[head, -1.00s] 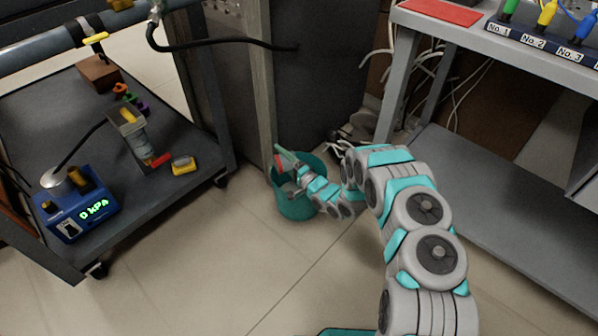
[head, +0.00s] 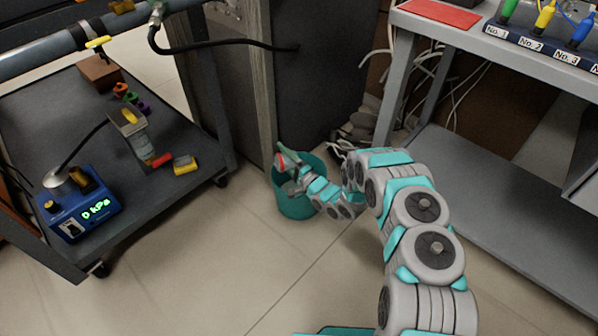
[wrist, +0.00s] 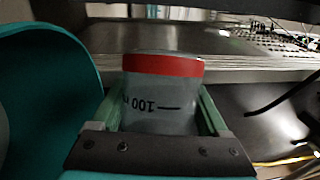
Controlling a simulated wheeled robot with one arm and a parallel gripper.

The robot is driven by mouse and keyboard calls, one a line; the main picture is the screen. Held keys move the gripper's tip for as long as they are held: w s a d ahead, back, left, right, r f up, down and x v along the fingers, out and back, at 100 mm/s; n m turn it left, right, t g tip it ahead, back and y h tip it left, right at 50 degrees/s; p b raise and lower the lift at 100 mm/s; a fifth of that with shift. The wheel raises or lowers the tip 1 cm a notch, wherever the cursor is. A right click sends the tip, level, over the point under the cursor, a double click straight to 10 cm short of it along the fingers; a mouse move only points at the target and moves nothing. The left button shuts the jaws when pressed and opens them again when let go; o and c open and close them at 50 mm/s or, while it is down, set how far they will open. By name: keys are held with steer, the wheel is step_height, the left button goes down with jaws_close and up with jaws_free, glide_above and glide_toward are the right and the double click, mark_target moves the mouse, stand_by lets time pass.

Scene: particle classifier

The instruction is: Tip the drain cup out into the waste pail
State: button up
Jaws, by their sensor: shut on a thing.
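The drain cup (wrist: 160,108) is a translucent grey cup with a red band and a "100" mark. In the wrist view it sits between the two green fingers of my gripper (wrist: 162,98), its lettering upside down. In the head view my gripper (head: 284,161) is over the waste pail (head: 296,207), a teal bucket on the floor, with the cup's red band showing at its end. The pail's curved teal wall also fills the left of the wrist view (wrist: 60,90). The cup's contents and the pail's inside cannot be made out.
A dark cabinet (head: 320,90) stands right behind the pail. A grey workbench (head: 480,55) with a lower shelf is at right. The floor in front is clear.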

mark_target(294, 152)
steer(key=shift+w+d+r+m+t+p, duration=0.15)
steer(key=shift+d+m+t+p, duration=0.2)
steer(key=shift+m, duration=0.4)
steer(key=shift+w+d+r+m+t+p, duration=0.1)
steer(key=shift+r+m+t+p, duration=0.15)
steer(key=shift+m+p, duration=0.35)
steer(key=shift+w+d+r+m+t+p, duration=0.1)
steer(key=shift+d+m+t+p, duration=0.25)
steer(key=shift+m, duration=0.5)
stand_by(0.8)
steer(key=shift+w+d+r+m+t+p, duration=0.15)
steer(key=shift+r+m+t+p, duration=0.1)
steer(key=shift+r+m+p, duration=0.25)
steer(key=shift+d+r+m+t+p, duration=0.1)
steer(key=shift+r+m+t+p, duration=0.15)
steer(key=shift+r+m, duration=0.35)
stand_by(0.3)
steer(key=shift+w+d+f+m+t+h+p, duration=0.1)
steer(key=shift+d+m+t+h+p, duration=0.15)
steer(key=shift+m, duration=0.35)
steer(key=shift+w+d+m+t+h+p, duration=0.1)
steer(key=shift+m+t+h+p, duration=0.15)
steer(key=shift+m, duration=0.35)
steer(key=shift+f, duration=0.1)
stand_by(1.0)
